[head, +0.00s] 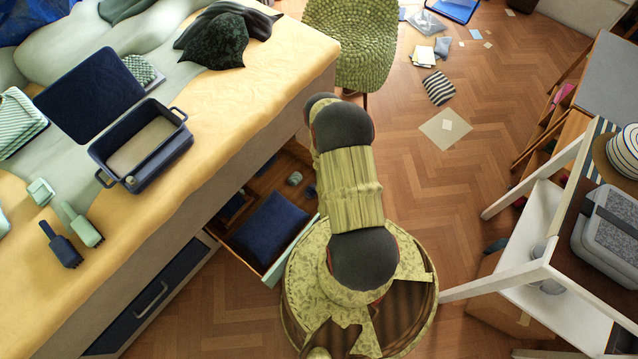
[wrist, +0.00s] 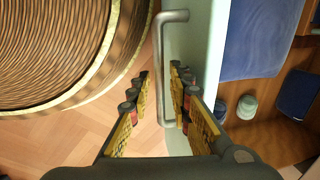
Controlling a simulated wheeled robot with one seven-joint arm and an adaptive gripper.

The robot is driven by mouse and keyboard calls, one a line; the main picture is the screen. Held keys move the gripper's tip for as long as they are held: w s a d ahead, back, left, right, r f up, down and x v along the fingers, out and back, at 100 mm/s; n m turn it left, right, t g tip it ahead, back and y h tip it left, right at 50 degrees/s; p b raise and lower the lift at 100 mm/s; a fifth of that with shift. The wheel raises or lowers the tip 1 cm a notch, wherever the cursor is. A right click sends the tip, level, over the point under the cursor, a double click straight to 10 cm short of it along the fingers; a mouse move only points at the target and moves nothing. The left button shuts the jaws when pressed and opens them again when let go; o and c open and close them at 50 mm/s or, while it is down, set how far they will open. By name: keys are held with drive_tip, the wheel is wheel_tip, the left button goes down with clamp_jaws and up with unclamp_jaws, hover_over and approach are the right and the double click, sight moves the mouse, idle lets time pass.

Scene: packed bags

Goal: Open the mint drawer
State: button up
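The mint drawer is pulled out from under the bed. Its pale mint front (head: 291,250) shows in the head view beside my arm, with its inside exposed. In the wrist view, the mint front (wrist: 211,55) runs down the middle, with its grey bar handle (wrist: 159,55) to the left. My gripper (wrist: 155,100) is open, with one finger on each side of the handle bar. The right finger is between the bar and the drawer front. I cannot tell whether either finger touches the bar. My arm hides the gripper in the head view.
The drawer holds a dark blue folded cloth (head: 268,226) and small items. A navy drawer (head: 158,292) is shut in the bed's side to the left. My round base stands close to the mint front. A white-legged table (head: 540,225) is at right; open floor lies between.

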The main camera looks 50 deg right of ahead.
drive_tip(key=shift+o, duration=0.8)
drive_tip(key=shift+r, duration=0.25)
wheel_tip(320, 180, up, 11)
drive_tip(key=s, duration=0.2)
drive_tip(key=shift+r, duration=0.15)
drive_tip(key=shift+s, duration=0.1)
